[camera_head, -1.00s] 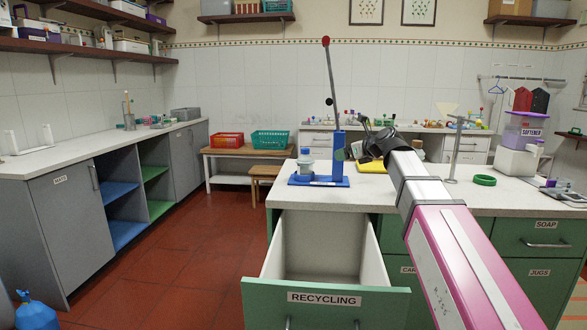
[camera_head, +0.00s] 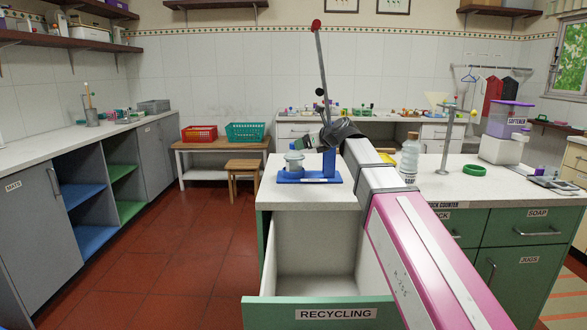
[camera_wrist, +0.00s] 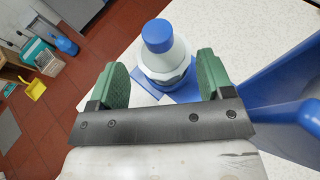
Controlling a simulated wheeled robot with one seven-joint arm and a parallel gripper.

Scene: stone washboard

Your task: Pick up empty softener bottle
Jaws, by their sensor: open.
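A pale bottle with a blue cap (camera_wrist: 159,50) stands upright on a blue stand (camera_wrist: 186,91) in the wrist view. In the head view, this bottle (camera_head: 293,162) is at the left end of the stand on the counter, and I cannot read a label on it. My gripper (camera_wrist: 161,68) is open, with one green pad on each side of the bottle in the wrist view. Neither pad clearly touches it. In the head view, my gripper (camera_head: 313,141) is low beside the bottle's top and partly covers it.
The stand's blue post and lever (camera_head: 326,95) rise just right of the bottle. An open drawer labelled RECYCLING (camera_head: 336,313) is below. A clear bottle (camera_head: 409,160) and a purple-lidded SOFTENER container (camera_head: 511,117) stand farther right on the counter.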

